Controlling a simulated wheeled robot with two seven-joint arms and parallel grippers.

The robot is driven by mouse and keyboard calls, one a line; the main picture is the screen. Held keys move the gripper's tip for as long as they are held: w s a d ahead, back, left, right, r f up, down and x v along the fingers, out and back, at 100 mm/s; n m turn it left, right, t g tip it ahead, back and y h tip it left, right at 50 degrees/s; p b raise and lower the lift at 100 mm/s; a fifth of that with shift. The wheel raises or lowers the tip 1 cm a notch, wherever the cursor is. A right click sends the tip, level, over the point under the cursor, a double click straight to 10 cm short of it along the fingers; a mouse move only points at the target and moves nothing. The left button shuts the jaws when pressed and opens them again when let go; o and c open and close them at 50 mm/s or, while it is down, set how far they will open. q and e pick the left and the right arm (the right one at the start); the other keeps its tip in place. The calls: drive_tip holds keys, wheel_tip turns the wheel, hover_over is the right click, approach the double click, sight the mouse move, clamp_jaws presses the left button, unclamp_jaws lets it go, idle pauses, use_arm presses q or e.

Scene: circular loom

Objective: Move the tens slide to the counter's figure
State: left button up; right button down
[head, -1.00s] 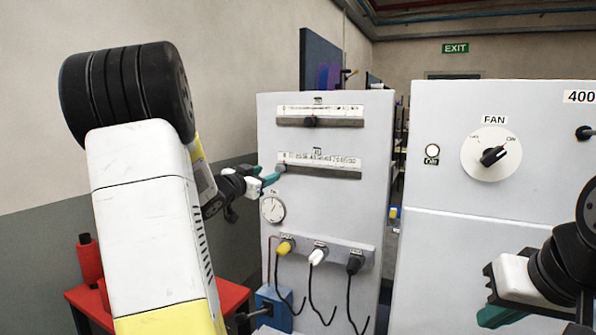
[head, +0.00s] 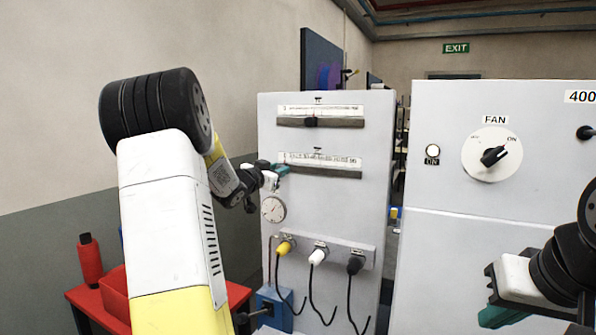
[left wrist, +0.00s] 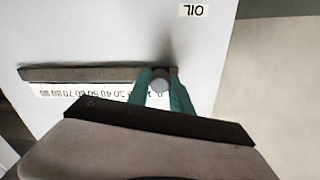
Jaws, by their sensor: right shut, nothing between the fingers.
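The tens slide (head: 330,171) is the lower bar on the grey panel, with a number scale reading in tens above it. Its round grey knob (left wrist: 161,79) is at the low end of the scale, near the 0, at the left in the head view. My left gripper (head: 281,169) is at this knob, and in the left wrist view its teal fingers (left wrist: 162,88) stand on both sides of it. Whether they press on it I cannot tell. The counter (head: 582,97) shows 400 at the right edge, cut off there. My right gripper (head: 490,314) is shut and empty at lower right.
An upper slide (head: 320,121) with a dark knob near its middle is above. A round gauge (head: 273,209) and several plugs with cables are below. The FAN knob (head: 492,155) is on the right cabinet. A red table (head: 95,300) stands at lower left.

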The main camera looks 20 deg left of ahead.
use_arm(q)
clamp_jaws()
idle(1.0)
drive_tip(key=shift+d, duration=0.1)
drive_tip(key=d, duration=0.4)
drive_tip(key=shift+s+d, duration=0.35)
drive_tip(key=shift+d, duration=0.05)
drive_tip(key=o, duration=0.7)
unclamp_jaws()
drive_tip(key=shift+o, duration=0.2)
drive_tip(key=shift+s, duration=0.1)
drive_tip(key=s+a, duration=0.1)
drive_tip(key=s, duration=0.6)
drive_tip(key=shift+s, duration=0.3)
